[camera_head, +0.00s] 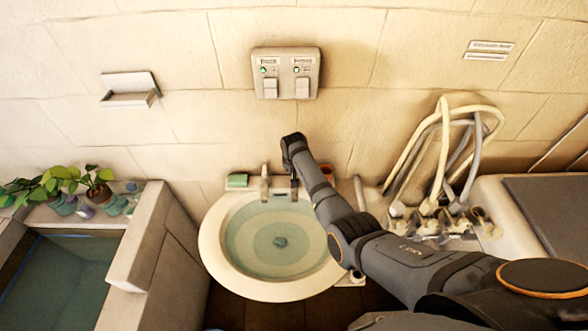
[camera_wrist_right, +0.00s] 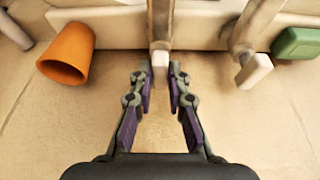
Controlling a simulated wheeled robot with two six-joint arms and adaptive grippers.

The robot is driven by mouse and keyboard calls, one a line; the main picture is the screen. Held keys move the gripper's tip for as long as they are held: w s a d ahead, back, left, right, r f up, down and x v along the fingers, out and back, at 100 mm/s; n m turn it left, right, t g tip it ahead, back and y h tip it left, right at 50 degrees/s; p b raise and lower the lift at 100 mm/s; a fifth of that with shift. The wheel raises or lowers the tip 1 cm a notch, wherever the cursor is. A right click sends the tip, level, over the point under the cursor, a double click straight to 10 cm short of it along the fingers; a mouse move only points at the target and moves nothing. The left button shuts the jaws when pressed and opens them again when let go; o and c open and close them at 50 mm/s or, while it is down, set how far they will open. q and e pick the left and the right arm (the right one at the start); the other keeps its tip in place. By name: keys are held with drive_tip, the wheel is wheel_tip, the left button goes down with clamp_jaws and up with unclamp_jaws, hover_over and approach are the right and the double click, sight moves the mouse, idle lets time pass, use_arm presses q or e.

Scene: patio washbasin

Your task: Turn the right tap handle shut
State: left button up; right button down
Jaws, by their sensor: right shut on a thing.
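The right tap handle (camera_wrist_right: 160,62), a lever with a pale tip, stands between the fingertips of my right gripper (camera_wrist_right: 160,75), which is shut on it. In the head view my right gripper (camera_head: 294,188) is at the back rim of the round basin (camera_head: 213,245), and my wrist hides much of the handle. The left tap handle (camera_wrist_right: 254,70) is beside it, apart from my fingers; it also shows in the head view (camera_head: 264,186). My left gripper is not in view.
A green soap block (camera_head: 237,181) lies left of the taps. An orange cup (camera_wrist_right: 67,54) shows in the wrist view, clear of my fingers. A switch panel (camera_head: 286,73) is on the wall above. Looped hoses (camera_head: 440,150) hang at the right. The basin holds water.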

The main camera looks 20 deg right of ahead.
drive_tip(key=c, duration=1.3)
unclamp_jaws()
drive_tip(key=shift+r, duration=0.1)
drive_tip(key=v, duration=1.1)
drive_tip(key=shift+r, duration=0.4)
drive_tip(key=shift+s, duration=0.15)
